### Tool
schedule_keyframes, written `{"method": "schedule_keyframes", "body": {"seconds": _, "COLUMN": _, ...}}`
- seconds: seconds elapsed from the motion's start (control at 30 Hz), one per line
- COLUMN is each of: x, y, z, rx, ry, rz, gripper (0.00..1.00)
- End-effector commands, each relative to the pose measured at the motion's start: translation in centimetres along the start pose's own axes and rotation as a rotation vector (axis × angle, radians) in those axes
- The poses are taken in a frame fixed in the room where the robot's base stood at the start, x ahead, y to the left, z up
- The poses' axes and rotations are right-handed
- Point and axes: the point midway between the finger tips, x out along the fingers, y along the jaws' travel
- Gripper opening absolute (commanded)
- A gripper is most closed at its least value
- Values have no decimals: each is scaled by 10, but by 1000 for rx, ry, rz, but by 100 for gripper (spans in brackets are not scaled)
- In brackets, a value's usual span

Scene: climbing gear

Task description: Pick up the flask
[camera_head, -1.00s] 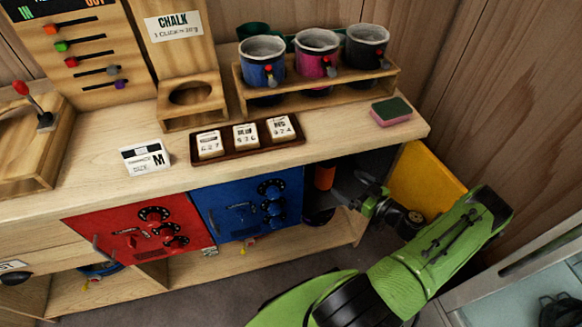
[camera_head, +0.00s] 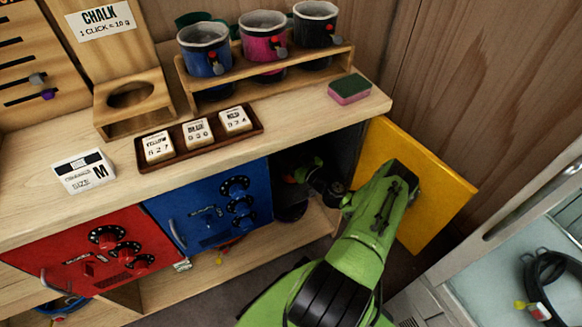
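My gripper (camera_head: 312,176) reaches into the open, shadowed compartment at the right end of the bench. It is dark and seen from behind, so its fingers are hard to make out. No flask shows clearly. A small orange-red patch (camera_head: 290,179) shows beside the gripper, and a dark rounded shape (camera_head: 291,211) stands low in the compartment below it. These may be parts of one upright object, but I cannot tell. I cannot see whether the fingers touch anything.
The yellow door (camera_head: 432,222) stands open close to my arm's right. The blue door (camera_head: 208,212) and red door (camera_head: 90,252) are shut. Above, the wooden bench top (camera_head: 300,118) holds a sponge (camera_head: 349,89), a tag tray (camera_head: 258,131) and several chalk bags. A glass-topped case (camera_head: 500,270) stands at right.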

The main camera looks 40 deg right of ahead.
Motion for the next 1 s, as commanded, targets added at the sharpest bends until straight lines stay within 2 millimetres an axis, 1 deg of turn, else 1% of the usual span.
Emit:
{"method": "schedule_keyframes", "body": {"seconds": 0.03, "x": 9, "y": 0, "z": 2, "rx": -3, "ry": 2, "rz": -2, "gripper": 100}}
{"method": "schedule_keyframes", "body": {"seconds": 0.1, "x": 15, "y": 1, "z": 1, "rx": -2, "ry": 1, "rz": 0, "gripper": 100}}
{"method": "schedule_keyframes", "body": {"seconds": 0.3, "x": 17, "y": 1, "z": 0, "rx": 0, "ry": 0, "rz": 1, "gripper": 100}}
{"method": "schedule_keyframes", "body": {"seconds": 0.33, "x": 17, "y": 1, "z": 0, "rx": 0, "ry": 0, "rz": 1, "gripper": 98}}
{"method": "schedule_keyframes", "body": {"seconds": 0.87, "x": 17, "y": 1, "z": 0, "rx": 0, "ry": -1, "rz": 0, "gripper": 17}}
{"method": "schedule_keyframes", "body": {"seconds": 0.9, "x": 17, "y": 1, "z": 0, "rx": 0, "ry": -1, "rz": 0, "gripper": 11}}
{"method": "schedule_keyframes", "body": {"seconds": 1.0, "x": 17, "y": 1, "z": -1, "rx": 1, "ry": 2, "rz": 0, "gripper": 10}}
